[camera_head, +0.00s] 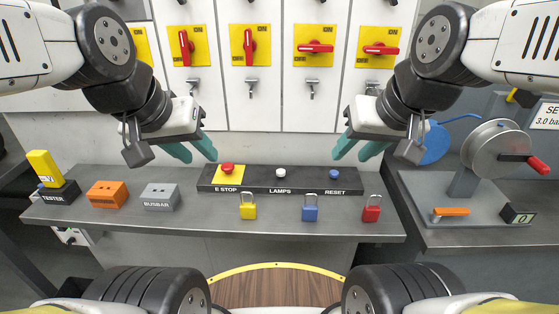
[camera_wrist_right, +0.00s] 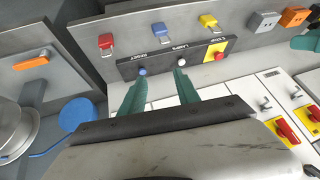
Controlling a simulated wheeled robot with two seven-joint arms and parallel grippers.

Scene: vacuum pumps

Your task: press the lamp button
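The lamp button is a small white button (camera_head: 281,172) above the word LAMPS, in the middle of a dark button panel (camera_head: 257,184) on the bench. It also shows in the right wrist view (camera_wrist_right: 182,62), just beyond one fingertip. A red E STOP button (camera_head: 227,168) on a yellow plate stands left of it, and a blue RESET button (camera_head: 334,174) right of it. My right gripper (camera_head: 353,156) is open and empty, above and right of the panel's RESET end. My left gripper (camera_head: 200,159) is open and empty, above the panel's left end. Neither visibly touches a button.
Yellow (camera_head: 248,211), blue (camera_head: 310,213) and red (camera_head: 371,213) padlocks stand in front of the panel. An orange block (camera_head: 107,194), a grey BUSBAR block (camera_head: 160,196) and a yellow tester (camera_head: 45,168) are at left. Switch cabinets (camera_head: 270,100) rise behind. A reel (camera_head: 497,150) is at right.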

